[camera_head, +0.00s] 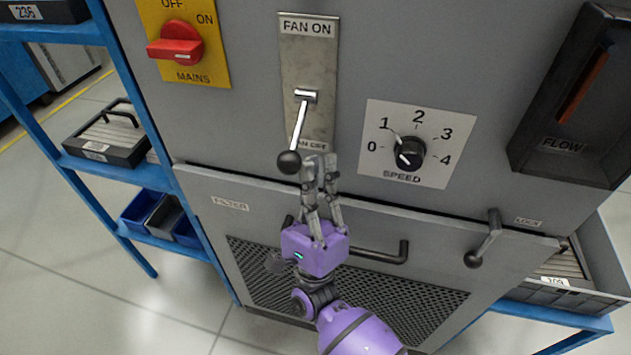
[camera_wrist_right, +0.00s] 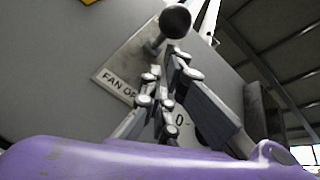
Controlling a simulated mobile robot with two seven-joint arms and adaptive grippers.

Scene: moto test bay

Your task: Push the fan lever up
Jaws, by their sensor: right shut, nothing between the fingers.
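The fan lever (camera_head: 298,132) is a silver rod with a black ball knob on a metal plate marked FAN ON at the top. It hangs down, its knob over the plate's lower end. My right gripper (camera_head: 319,160) is shut and empty, its fingertips just right of the knob and about level with it. In the right wrist view the black knob (camera_wrist_right: 175,21) shows just beyond the shut fingertips (camera_wrist_right: 172,52). I cannot tell whether they touch. The lower label is partly hidden. My left gripper is not in view.
A red MAINS switch (camera_head: 176,44) is at the upper left. The SPEED dial (camera_head: 408,152) is right of the lever. A FLOW housing (camera_head: 572,100) juts out at the far right. Below are the filter panel's handle (camera_head: 385,254) and a LOCK lever (camera_head: 485,240). A blue rack (camera_head: 125,130) stands left.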

